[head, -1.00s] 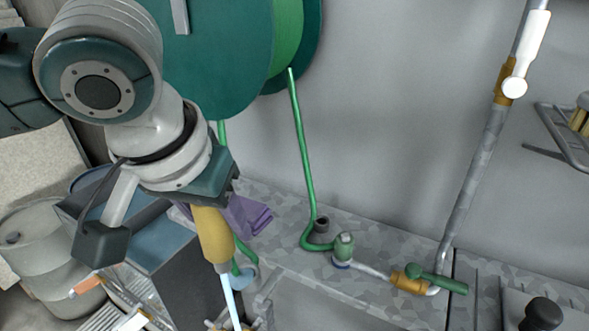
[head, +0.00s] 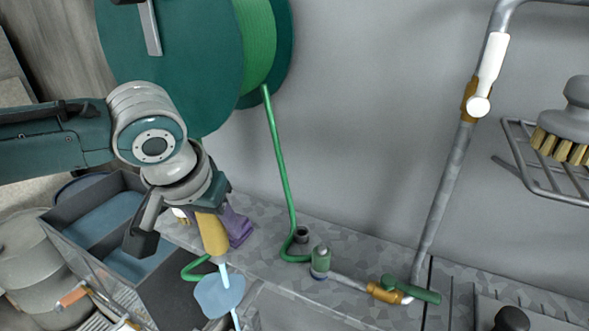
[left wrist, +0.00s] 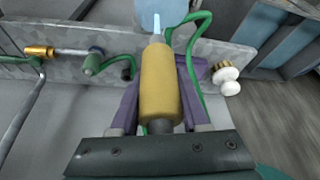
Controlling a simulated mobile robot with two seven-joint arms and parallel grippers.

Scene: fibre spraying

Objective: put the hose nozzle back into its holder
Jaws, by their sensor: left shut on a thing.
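The hose nozzle (head: 212,235), with a yellow grip and a thin pale-blue tip, is in my left gripper (head: 208,205), which is shut on its grip. It points down and slightly right over the ledge's front edge. In the left wrist view the nozzle's yellow body (left wrist: 158,85) fills the middle. A pale-blue flat piece (head: 220,293) shows around or behind the tip; I cannot tell whether they touch. I cannot tell for sure which part is the holder. My right gripper is not in view.
A green hose (head: 278,160) hangs from the large green reel (head: 172,65) to the grey ledge (head: 345,245). A green-handled valve (head: 410,290) and pipe stand on the right. A brush (head: 572,125) rests on a wire rack. A blue-lined tray (head: 110,220) lies left.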

